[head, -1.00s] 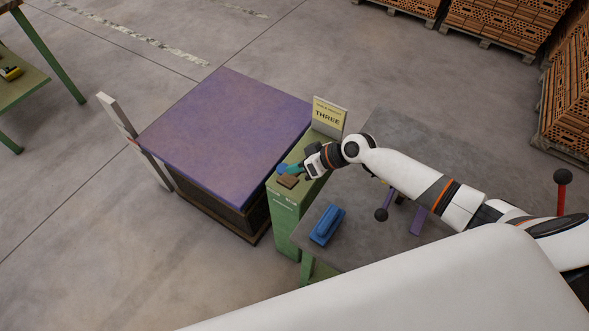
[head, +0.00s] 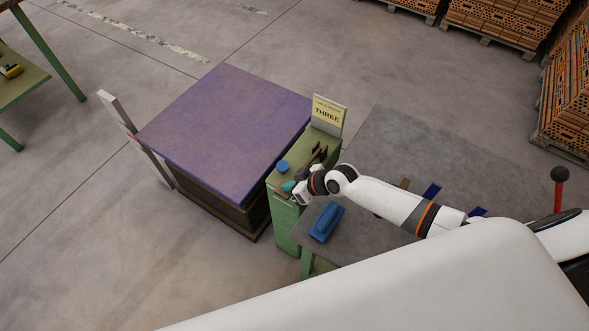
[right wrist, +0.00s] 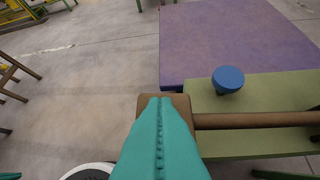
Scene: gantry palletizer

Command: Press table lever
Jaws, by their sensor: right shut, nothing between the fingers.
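A green console (head: 286,218) stands beside the purple-topped stack, with a sign reading THREE at its back. On it a brown lever shows in the right wrist view as a rod (right wrist: 255,120) ending in a flat brown pad (right wrist: 150,104). A round blue knob (head: 283,167) is beside it, also in the right wrist view (right wrist: 228,79). My right gripper (head: 289,187), with teal fingers, is shut and empty. Its fingertips (right wrist: 160,98) overlap the pad from above; I cannot tell whether they touch it. In the head view the gripper hides most of the lever. My left gripper is not in view.
The purple-topped stack (head: 225,120) is left of the console, with a pale post (head: 118,112) at its edge. Brick pallets stand behind.

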